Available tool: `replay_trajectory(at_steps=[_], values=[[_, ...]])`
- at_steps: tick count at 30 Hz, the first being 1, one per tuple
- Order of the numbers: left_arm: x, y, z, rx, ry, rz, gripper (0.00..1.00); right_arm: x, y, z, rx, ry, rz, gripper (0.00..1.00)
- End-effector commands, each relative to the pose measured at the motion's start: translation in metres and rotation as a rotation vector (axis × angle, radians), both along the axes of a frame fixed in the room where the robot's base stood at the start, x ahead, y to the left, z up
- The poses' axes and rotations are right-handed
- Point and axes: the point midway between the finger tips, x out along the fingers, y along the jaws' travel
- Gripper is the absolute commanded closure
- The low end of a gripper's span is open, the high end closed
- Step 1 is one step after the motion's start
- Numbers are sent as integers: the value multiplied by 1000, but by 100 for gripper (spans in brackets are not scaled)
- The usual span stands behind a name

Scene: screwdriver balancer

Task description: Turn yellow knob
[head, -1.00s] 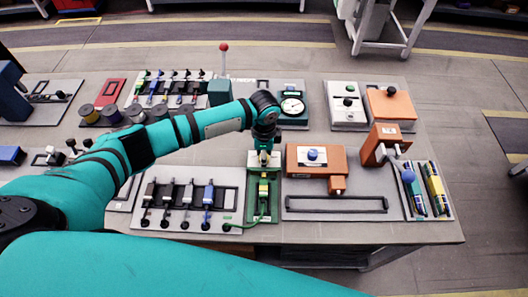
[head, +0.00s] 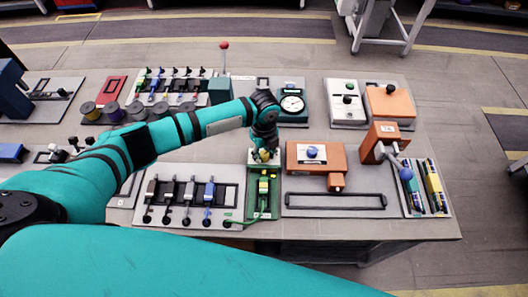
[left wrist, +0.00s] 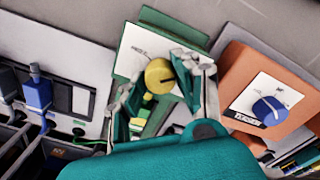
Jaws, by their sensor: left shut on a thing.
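The yellow knob (left wrist: 159,76) sits on a white plate (left wrist: 131,50) of a green unit, and a dark line marks its face. My right gripper is not in view.
An orange unit with a blue knob (left wrist: 268,110) stands close on the right. A panel of several plug-like tools (head: 186,192) lies on the left. A grey lever with a blue ball (head: 406,174) stands further right. The bench front edge is clear.

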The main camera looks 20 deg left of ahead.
Motion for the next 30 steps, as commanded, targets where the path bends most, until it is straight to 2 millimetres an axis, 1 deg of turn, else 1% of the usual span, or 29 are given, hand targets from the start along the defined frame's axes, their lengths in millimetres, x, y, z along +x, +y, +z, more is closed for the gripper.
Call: replay_trajectory(at_steps=[6,12,27,28,30], values=[[2,-1,2,-3,-4,-111,100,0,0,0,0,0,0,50],[2,-1,2,-4,-5,-166,100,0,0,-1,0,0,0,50],[2,-1,2,-3,-5,-185,100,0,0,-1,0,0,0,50],[2,-1,2,-3,-5,-185,67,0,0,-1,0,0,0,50],[2,-1,2,-3,-5,-184,58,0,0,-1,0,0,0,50]])
